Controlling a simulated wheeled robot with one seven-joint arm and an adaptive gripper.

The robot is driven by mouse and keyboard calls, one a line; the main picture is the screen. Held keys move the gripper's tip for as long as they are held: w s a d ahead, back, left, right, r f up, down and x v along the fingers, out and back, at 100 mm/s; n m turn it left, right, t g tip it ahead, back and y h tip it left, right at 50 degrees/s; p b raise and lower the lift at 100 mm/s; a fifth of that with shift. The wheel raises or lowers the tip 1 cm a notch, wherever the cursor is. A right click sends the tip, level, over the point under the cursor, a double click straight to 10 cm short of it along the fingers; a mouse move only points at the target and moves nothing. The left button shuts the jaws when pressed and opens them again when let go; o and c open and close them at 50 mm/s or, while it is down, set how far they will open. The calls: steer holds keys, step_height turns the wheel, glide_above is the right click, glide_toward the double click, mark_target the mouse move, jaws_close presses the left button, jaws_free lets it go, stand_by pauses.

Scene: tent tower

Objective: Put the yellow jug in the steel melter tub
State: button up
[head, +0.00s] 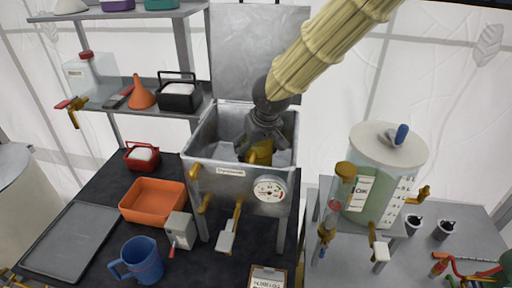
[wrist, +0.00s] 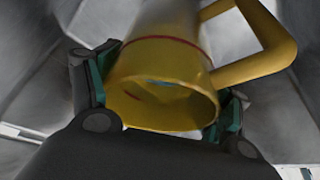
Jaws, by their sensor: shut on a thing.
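The steel melter tub (head: 228,179) stands in the middle of the head view, its lid raised behind it. My gripper (head: 262,146) reaches down into the tub's opening. It is shut on the yellow jug (head: 261,155), of which only a small part shows in the head view, inside the tub's rim. In the wrist view the yellow jug (wrist: 165,100) lies between the two fingers, with its handle to the right and a red line around its body. Grey metal walls surround it there. Whether the jug touches the tub's floor is hidden.
A blue jug (head: 139,261) and an orange tray (head: 153,200) are on the dark table at left. A shelf with an orange funnel (head: 141,95) and a black basket (head: 179,96) is left of the tub. A lidded clear tank (head: 383,175) stands at right.

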steer(key=o, duration=1.5)
steer(key=shift+w, duration=0.1)
steer(key=b+v, duration=0.2)
steer(key=v, duration=1)
steer(key=shift+r+b, duration=0.1)
steer(key=shift+b, duration=0.2)
